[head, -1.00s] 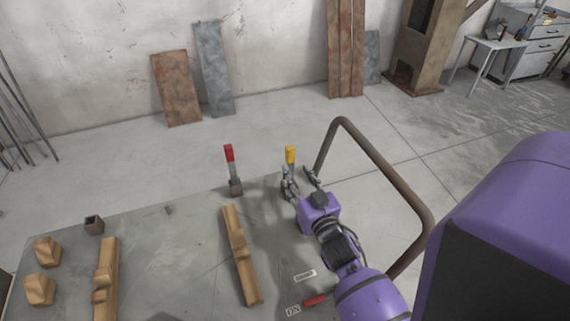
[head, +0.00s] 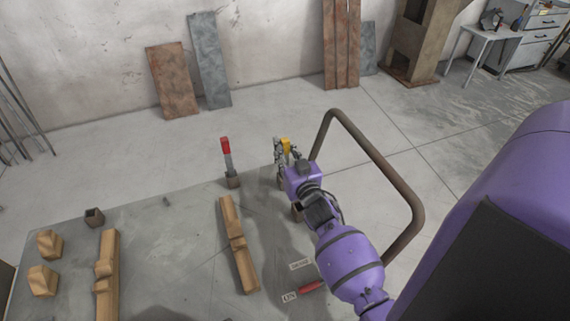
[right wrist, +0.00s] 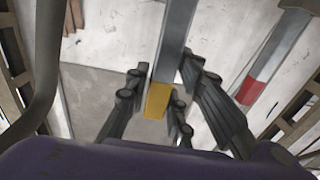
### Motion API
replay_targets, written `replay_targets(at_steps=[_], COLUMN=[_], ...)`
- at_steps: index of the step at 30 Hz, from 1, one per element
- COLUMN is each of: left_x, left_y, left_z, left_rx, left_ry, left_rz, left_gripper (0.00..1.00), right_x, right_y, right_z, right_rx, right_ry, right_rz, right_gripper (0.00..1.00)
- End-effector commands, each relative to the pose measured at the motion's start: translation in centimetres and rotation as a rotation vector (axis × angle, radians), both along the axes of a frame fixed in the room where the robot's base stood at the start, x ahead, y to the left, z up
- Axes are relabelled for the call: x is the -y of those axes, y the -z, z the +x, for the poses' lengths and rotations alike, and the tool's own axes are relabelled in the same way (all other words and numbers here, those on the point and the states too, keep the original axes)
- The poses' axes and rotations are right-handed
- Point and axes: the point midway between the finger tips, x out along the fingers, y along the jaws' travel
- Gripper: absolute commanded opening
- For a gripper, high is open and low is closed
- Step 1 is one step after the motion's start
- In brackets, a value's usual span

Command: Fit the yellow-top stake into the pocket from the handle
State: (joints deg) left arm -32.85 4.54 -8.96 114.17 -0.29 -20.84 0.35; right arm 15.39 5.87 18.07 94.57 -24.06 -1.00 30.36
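The yellow-top stake (head: 285,144) stands near the far edge of the grey table; its lower part is hidden behind my right gripper (head: 286,152). The gripper's fingers lie on both sides of its yellow top, close to it. In the right wrist view the yellow top (right wrist: 158,101) shows between the fingers (right wrist: 162,85), with the grey shaft running up out of the picture. Whether the fingers press on it is not clear. A brown pocket (head: 297,211) shows partly under my right arm. Another small brown pocket (head: 95,217) is at the left. My left gripper is not in view.
A red-top stake (head: 226,153) stands in a brown holder to the left; it shows in the wrist view (right wrist: 250,90). Wooden blocks (head: 238,245) lie on the table (head: 180,250). A bent brown rail (head: 385,170) rises right of my arm. A red handle (head: 310,286) lies near the front.

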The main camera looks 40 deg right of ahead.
Motion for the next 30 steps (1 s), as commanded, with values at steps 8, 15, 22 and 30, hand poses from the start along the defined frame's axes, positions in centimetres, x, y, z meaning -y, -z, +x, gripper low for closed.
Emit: replay_targets(at_steps=[8, 15, 22, 30], left_x=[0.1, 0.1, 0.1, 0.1], left_y=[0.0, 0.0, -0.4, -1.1], left_z=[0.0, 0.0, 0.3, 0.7], left_rx=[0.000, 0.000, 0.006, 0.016], left_ry=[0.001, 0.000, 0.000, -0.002], left_rz=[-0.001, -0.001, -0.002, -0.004], left_gripper=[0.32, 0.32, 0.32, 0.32], right_x=[0.0, 0.0, 0.0, 0.0], right_y=[0.0, -0.1, -1.7, -7.2], right_z=[0.0, 0.0, 0.1, 0.0], right_rx=[0.000, 0.002, 0.005, 0.008], right_ry=[0.000, -0.001, -0.001, -0.002], right_rz=[0.000, 0.000, -0.003, -0.003], right_gripper=[0.00, 0.00, 0.00, 0.00])
